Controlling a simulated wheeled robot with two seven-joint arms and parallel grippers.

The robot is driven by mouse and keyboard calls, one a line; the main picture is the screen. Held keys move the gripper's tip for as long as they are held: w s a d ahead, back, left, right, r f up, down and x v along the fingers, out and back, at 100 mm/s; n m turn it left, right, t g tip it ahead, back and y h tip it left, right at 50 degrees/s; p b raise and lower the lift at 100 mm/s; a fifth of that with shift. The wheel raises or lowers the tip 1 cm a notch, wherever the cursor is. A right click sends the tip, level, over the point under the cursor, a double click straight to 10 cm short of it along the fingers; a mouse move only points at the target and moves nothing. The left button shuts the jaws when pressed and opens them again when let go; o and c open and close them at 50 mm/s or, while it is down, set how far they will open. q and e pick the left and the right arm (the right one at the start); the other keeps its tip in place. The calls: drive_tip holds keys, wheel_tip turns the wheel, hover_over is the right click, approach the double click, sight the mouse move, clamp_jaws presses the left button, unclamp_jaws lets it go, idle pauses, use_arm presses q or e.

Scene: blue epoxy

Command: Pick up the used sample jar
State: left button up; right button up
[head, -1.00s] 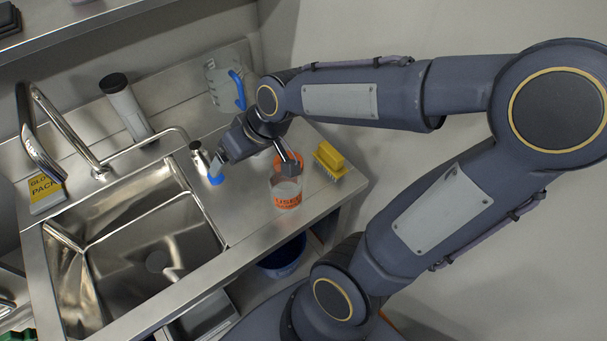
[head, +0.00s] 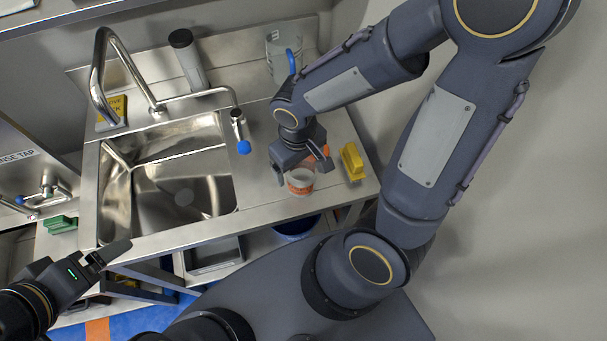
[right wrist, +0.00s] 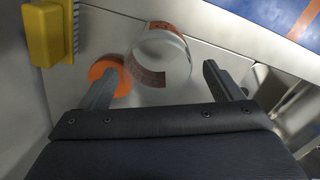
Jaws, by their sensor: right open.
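The used sample jar (head: 300,186), clear with an orange printed label, stands on the steel counter right of the sink. It also shows in the right wrist view (right wrist: 161,50), beyond and between the fingertips. My right gripper (head: 303,172) is open just behind the jar, its fingers spread to either side and holding nothing; the fingers also show in the right wrist view (right wrist: 160,70). An orange round thing (right wrist: 108,76) is beside the jar, partly hidden by one finger. My left gripper (head: 106,262) is at lower left, away from the jar; its opening is unclear.
A yellow brush (head: 352,162) is right of the jar. The sink (head: 180,190) and a blue-tipped faucet (head: 240,130) are to the left. A clear jug with a blue handle (head: 283,55) and a dark-capped cylinder (head: 188,60) stand behind. The counter's front edge is close to the jar.

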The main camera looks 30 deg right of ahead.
sight(300, 176)
wheel_tip(300, 176, down, 6)
drive_tip(key=b, duration=0.4)
drive_tip(key=shift+s+d, duration=0.1)
drive_tip(key=shift+r, duration=0.2)
drive_tip(key=c, duration=1.2)
drive_tip(key=shift+o, duration=0.2)
drive_tip(key=shift+r, duration=0.15)
